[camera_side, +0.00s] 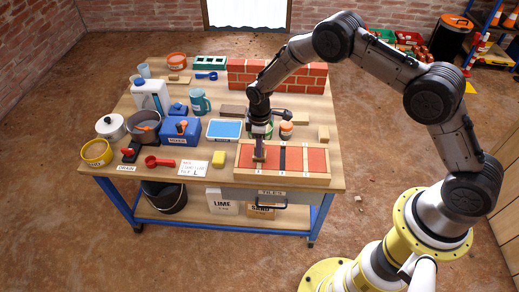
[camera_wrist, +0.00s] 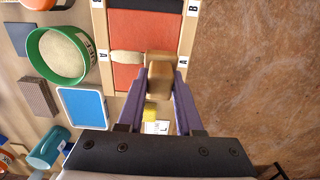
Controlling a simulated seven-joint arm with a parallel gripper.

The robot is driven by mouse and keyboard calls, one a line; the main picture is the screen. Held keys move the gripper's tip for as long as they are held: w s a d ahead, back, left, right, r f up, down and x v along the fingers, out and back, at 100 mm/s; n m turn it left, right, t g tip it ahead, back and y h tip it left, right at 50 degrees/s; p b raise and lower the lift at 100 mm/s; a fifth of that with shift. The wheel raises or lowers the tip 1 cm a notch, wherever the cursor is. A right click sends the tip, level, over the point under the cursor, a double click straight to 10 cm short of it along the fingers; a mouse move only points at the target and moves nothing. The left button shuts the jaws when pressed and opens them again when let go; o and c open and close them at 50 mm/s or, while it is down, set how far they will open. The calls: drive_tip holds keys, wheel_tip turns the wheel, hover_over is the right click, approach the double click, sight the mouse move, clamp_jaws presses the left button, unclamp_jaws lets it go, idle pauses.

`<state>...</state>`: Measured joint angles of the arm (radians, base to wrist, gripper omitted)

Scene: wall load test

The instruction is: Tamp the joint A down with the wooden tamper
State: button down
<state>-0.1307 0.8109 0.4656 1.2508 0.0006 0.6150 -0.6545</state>
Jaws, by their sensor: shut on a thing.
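My gripper (camera_side: 260,136) is shut on the wooden tamper (camera_wrist: 160,75), which points down over the left part of the wooden frame (camera_side: 240,170) with red tiles. In the wrist view my purple fingers (camera_wrist: 160,88) are on either side of the tamper. Joint A (camera_wrist: 126,57) is a cream, rounded strip between two red tiles, in line with the A labels on the frame. The tamper's head is at the right end of this strip and hides that part. I cannot tell whether it touches the strip.
Joint B (camera_side: 283,160) is a dark strip; another pale strip (camera_side: 305,161) lies to its right. A green tub (camera_wrist: 62,53) of pale grain and a blue tray (camera_wrist: 82,108) lie near the frame. A yellow sponge (camera_side: 218,159) and a brick wall (camera_side: 290,77) are also on the bench.

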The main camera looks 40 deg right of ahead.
drive_tip(key=shift+r, duration=2.3)
drive_tip(key=c, duration=1.1)
unclamp_jaws()
drive_tip(key=shift+c, duration=0.2)
clamp_jaws()
drive_tip(key=w+d+f, duration=0.3)
drive_tip(key=w+f, duration=0.1)
drive_tip(key=f, duration=0.2)
drive_tip(key=shift+d, duration=0.4)
